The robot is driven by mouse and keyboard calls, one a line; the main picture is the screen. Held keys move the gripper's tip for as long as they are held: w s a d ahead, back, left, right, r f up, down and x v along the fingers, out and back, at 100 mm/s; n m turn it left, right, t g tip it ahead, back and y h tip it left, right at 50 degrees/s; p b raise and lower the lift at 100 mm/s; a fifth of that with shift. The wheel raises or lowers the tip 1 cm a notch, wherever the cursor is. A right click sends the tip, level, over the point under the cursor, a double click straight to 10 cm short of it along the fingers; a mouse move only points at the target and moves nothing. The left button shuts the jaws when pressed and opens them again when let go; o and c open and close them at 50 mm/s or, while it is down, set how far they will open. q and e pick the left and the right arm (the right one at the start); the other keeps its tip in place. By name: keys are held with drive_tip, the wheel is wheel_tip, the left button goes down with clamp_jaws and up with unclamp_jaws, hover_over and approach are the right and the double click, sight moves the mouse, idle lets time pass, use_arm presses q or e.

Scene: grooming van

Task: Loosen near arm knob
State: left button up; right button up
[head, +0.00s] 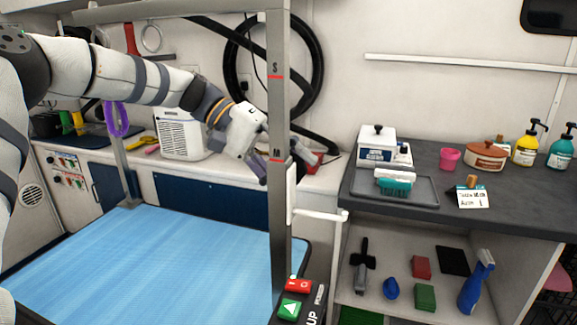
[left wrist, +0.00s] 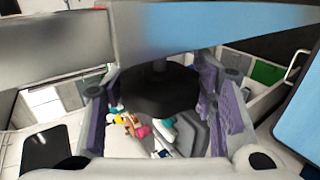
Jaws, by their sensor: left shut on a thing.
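The near arm knob (left wrist: 158,92) is black and round, seen in the left wrist view below a grey metal bar (left wrist: 55,50). My left gripper (left wrist: 157,108) has its ridged purple-grey fingers on either side of the knob and is shut on it. In the head view my left gripper (head: 283,160) reaches behind the near upright grey post (head: 278,120), which carries red S and M marks. The post hides the knob and part of the fingers there. My right gripper is in neither view.
A blue-topped grooming table (head: 150,265) lies below the arm. A control box (head: 297,300) with red and green buttons is at the post's foot. A white machine (head: 180,135) stands on the back counter. A dark counter (head: 420,195) at right holds bottles and a tray (head: 425,198).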

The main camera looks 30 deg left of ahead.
use_arm(q)
drive_tip(key=shift+y, duration=0.6)
drive_tip(key=o, duration=1.2)
